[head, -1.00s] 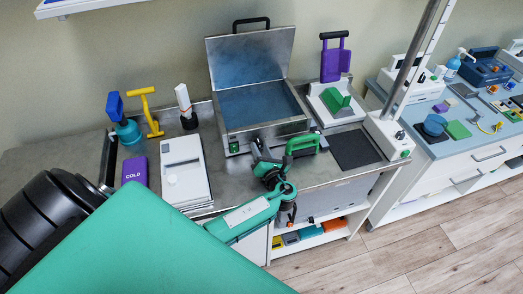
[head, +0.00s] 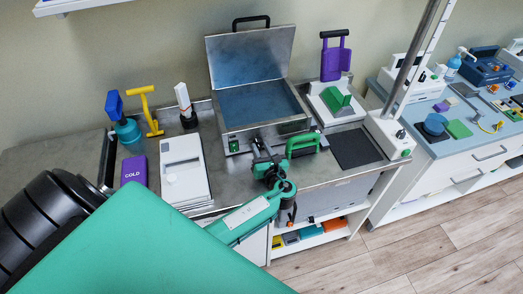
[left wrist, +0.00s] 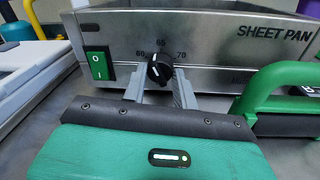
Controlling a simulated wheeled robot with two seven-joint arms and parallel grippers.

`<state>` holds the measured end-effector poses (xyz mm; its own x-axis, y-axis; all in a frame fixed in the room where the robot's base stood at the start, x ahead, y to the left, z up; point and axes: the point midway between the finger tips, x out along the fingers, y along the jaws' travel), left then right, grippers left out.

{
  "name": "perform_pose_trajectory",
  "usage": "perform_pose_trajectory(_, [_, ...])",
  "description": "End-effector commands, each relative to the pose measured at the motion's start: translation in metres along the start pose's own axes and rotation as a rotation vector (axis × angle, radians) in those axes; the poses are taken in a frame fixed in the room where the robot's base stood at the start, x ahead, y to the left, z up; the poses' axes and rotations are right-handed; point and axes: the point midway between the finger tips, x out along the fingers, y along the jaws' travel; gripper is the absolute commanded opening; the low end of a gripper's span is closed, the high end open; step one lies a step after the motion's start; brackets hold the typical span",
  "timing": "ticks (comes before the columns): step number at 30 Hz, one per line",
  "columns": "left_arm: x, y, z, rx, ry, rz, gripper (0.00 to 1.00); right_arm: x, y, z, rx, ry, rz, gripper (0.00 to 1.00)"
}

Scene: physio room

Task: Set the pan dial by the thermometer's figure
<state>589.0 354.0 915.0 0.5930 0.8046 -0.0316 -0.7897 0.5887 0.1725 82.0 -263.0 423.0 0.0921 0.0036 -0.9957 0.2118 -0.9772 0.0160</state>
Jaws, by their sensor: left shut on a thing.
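The sheet pan (head: 262,104) stands on the steel counter with its lid raised and blue-grey inside. In the left wrist view its front panel (left wrist: 220,38) reads "SHEET PAN". The black dial (left wrist: 160,70) sits between marks 60 and 70, with another figure above it; a white line shows on its face. My left gripper (left wrist: 160,88) is shut on the dial, one grey finger on either side. In the head view the gripper (head: 258,148) is at the pan's front. I cannot make out a thermometer or its figure. My right gripper is not in view.
A green-white switch (left wrist: 98,64) is left of the dial. A green-handled tool (head: 302,144) stands close right of my gripper. A white flat unit (head: 184,170) and a purple COLD pack (head: 134,170) lie left. A dark pad (head: 355,148) lies right.

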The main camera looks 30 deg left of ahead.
Motion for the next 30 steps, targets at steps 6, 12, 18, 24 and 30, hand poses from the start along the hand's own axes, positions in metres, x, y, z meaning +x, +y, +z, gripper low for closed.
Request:
perform_pose_trajectory(6, [0.0, 0.0, -0.002, -0.206, 0.015, -0.008, 0.06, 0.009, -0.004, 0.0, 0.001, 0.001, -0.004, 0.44])
perform_pose_trajectory(12, [0.0, 0.0, -0.002, -0.377, 0.026, -0.015, 0.06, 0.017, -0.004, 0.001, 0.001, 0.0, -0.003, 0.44])
perform_pose_trajectory(18, [0.0, 0.0, -0.001, -0.512, 0.034, -0.022, 0.06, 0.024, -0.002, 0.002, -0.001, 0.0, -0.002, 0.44])
perform_pose_trajectory(24, [0.0, 0.001, 0.0, -0.597, 0.039, -0.025, 0.06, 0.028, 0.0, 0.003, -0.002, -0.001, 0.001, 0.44])
perform_pose_trajectory(30, [0.0, 0.001, 0.001, -0.637, 0.042, -0.028, 0.06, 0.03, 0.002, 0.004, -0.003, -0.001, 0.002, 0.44])
